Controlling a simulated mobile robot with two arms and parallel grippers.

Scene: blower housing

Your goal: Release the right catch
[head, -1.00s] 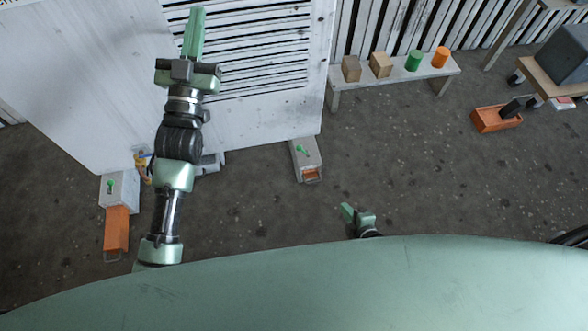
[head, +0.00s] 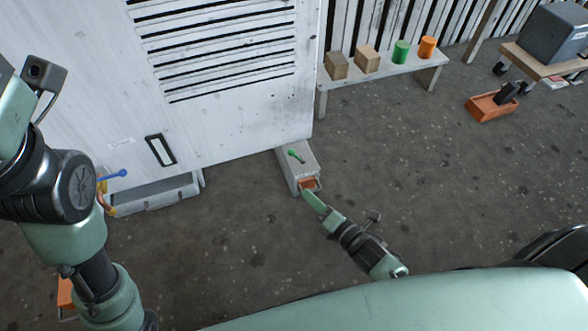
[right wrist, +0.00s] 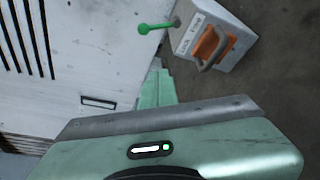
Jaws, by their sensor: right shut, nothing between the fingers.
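The right catch (head: 296,164) is a grey box at the housing's lower right corner, with a green-knobbed lever (head: 295,155) on top. An orange part (head: 309,183) shows at its near end. In the right wrist view the catch (right wrist: 224,66) is at the upper right, with lettering, its green knob (right wrist: 145,28) to the left and a grey handle (right wrist: 212,50) over the orange part. My right gripper (head: 308,197) is shut and empty, its tips close to the near end of the catch; I cannot tell whether they touch. My left gripper is out of view.
The white louvred housing (head: 225,120) stands behind. A grey tray-like part (head: 155,194) and a blue-knobbed lever (head: 117,174) lie left. A bench (head: 390,75) with blocks and cylinders stands back right, near an orange box (head: 490,108). The floor right of the catch is clear.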

